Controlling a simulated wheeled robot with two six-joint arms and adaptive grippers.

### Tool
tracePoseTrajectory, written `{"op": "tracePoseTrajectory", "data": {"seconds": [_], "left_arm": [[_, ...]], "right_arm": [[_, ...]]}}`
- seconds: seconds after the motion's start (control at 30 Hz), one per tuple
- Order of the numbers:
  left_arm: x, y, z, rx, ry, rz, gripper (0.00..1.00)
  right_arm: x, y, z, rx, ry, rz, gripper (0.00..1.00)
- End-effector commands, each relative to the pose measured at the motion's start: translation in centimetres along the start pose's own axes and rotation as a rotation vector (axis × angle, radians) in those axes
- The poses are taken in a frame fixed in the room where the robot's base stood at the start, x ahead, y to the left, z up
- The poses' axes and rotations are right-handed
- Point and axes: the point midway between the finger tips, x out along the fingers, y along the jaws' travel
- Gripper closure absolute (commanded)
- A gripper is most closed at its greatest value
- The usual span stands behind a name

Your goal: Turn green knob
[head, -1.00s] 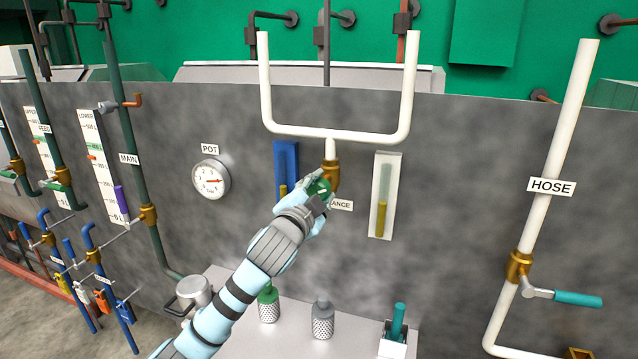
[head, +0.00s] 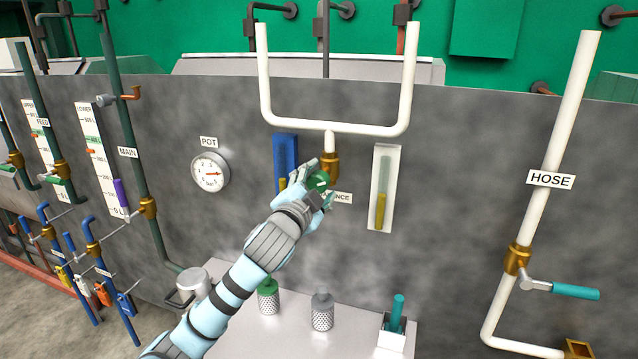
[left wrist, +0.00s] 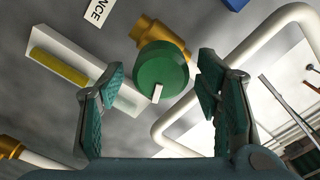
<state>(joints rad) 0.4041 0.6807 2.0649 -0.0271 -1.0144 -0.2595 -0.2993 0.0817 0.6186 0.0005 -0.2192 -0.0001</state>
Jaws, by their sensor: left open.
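The green knob (head: 318,181) sits on a brass valve (head: 330,164) below the white forked pipe, beside a partly hidden label ending in "NCE". In the left wrist view the knob (left wrist: 162,70) is round with a white pointer mark, on its brass body (left wrist: 160,36). My left gripper (head: 321,180) is at the knob in the head view. In the left wrist view its two fingers (left wrist: 158,88) are spread, one on either side of the knob, with gaps visible. My right gripper is out of view.
A blue gauge (head: 285,155) and a white gauge (head: 384,190) flank the valve. Below, a ledge holds a green shaker (head: 268,297), a grey shaker (head: 322,312) and a teal-handled item (head: 397,308). The hose pipe (head: 563,140) stands right.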

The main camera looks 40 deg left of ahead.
Motion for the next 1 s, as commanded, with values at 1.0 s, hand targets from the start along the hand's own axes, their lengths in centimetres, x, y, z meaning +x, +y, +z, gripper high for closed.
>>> {"op": "tracePoseTrajectory", "data": {"seconds": [1.0], "left_arm": [[-7.3, 3.1, 1.9, -0.033, -0.053, 0.066, 0.41]], "right_arm": [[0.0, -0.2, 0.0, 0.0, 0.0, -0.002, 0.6]]}}
